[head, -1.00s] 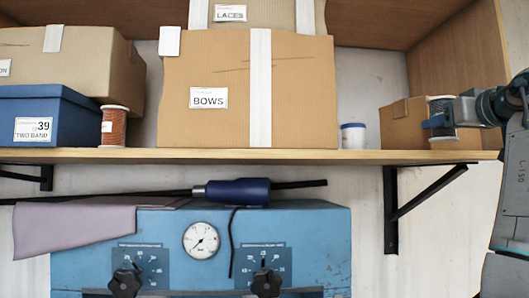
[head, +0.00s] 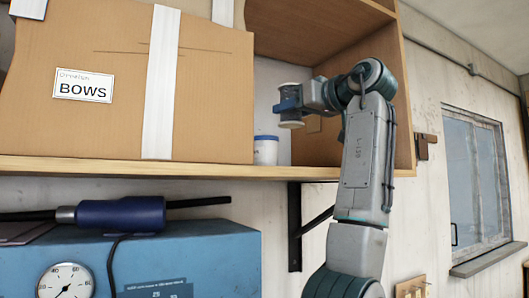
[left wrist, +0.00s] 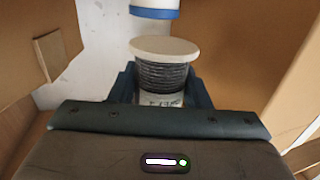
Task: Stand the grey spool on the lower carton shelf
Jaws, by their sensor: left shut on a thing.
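The grey spool (head: 293,90) has pale end flanges and dark grey winding. My left gripper (head: 288,105) is shut on it, with blue fingers at its sides. It is held roughly upright, above the level of the wooden shelf (head: 200,172) and apart from the board. In the left wrist view the spool (left wrist: 163,74) sits between the two fingers (left wrist: 163,88), its pale flange showing and its lower part partly hidden by my gripper. My right gripper is not in view.
A big BOWS carton (head: 120,115) fills the shelf's left part. A white jar with a blue lid (head: 266,152) stands below and left of the spool. A small carton (head: 312,147) and the shelf's side panel (head: 404,110) are on the right. A blue machine (head: 200,255) stands below.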

